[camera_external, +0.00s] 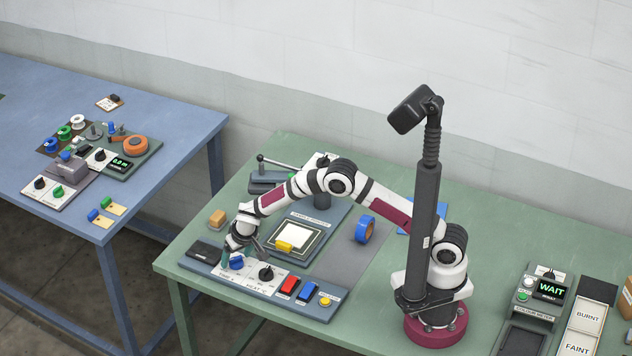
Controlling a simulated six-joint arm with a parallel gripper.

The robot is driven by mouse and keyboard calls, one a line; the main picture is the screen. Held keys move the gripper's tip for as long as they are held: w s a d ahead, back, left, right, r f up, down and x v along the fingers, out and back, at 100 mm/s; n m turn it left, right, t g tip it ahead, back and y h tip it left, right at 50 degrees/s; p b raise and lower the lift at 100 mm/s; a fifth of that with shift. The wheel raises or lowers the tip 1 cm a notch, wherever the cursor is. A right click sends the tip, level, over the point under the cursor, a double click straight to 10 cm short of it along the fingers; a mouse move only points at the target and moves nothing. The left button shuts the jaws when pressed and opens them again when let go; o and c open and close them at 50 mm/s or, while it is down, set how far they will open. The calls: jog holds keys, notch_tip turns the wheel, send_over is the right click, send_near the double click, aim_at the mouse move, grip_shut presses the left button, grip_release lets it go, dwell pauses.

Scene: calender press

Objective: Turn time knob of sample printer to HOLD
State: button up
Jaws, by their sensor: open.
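The sample printer's control panel (313,304) lies at the front edge of the green table. A blue knob (237,263) and a black knob (266,273) sit on its white plates, with small lettering partly readable as heat beside the black one.
A red switch (288,286), a blue switch (306,289) and a yellow button (324,300) sit right of the knobs.

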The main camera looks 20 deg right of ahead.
jog(key=v, duration=1.5)
jog(key=shift+s+r, duration=0.15)
jog(key=shift+r, duration=0.2)
jog(key=shift+d, duration=0.15)
